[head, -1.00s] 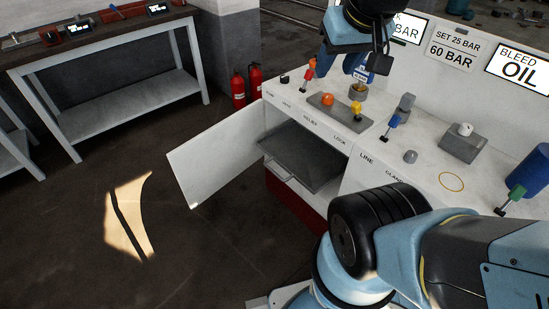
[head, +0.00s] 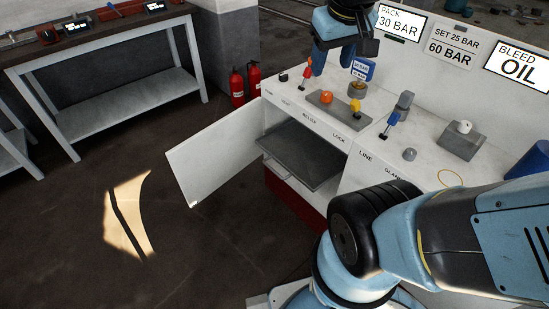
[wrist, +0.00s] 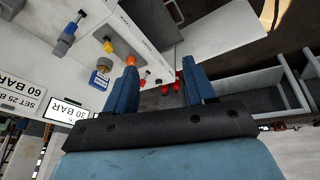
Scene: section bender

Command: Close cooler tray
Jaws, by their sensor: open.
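The cooler tray (head: 301,158) is a dark grey flat tray slid out of the white cabinet's front opening, with a light handle bar (head: 277,174) along its front edge. The white cabinet door (head: 215,150) stands swung open to the left of the tray. My gripper (head: 316,66) is above the back left of the cabinet top, near the red-handled valve, apart from the tray. In the wrist view my gripper (wrist: 161,88) shows two blue fingers spread apart with nothing between them. The tray is not clear in the wrist view.
On the cabinet top (head: 375,145) stand a red-handled valve (head: 306,75), an orange knob (head: 326,97), a yellow knob (head: 355,105) and a blue-handled valve (head: 391,120). Two red fire extinguishers (head: 238,85) stand behind the open door.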

